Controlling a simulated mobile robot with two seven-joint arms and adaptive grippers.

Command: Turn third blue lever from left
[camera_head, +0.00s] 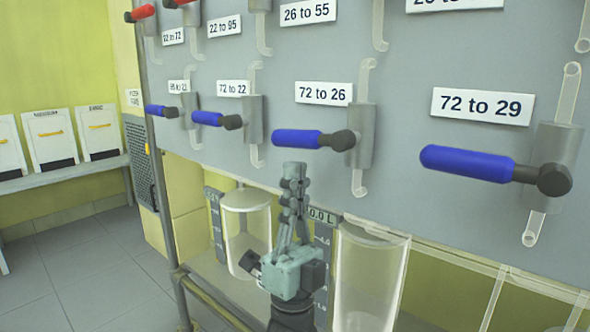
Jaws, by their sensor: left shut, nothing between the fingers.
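Several blue levers stick out to the left in a row on the grey panel. The third blue lever from left (298,139) lies level under the label "72 to 26", on a grey valve body. To its left are the first blue lever (160,111) and the second blue lever (210,119); to its right is a larger-looking blue lever (467,163) under "72 to 29". My left gripper (294,168) points up, shut and empty, with its tips just below the third lever in the picture. I cannot tell whether they touch. My right gripper is not in view.
Red levers (140,13) sit in the row above. Glass vessels (247,232) and (368,280) stand below the panel, on either side of my left gripper. A metal frame rail (165,200) runs down the panel's left side. Open floor (85,265) lies at left.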

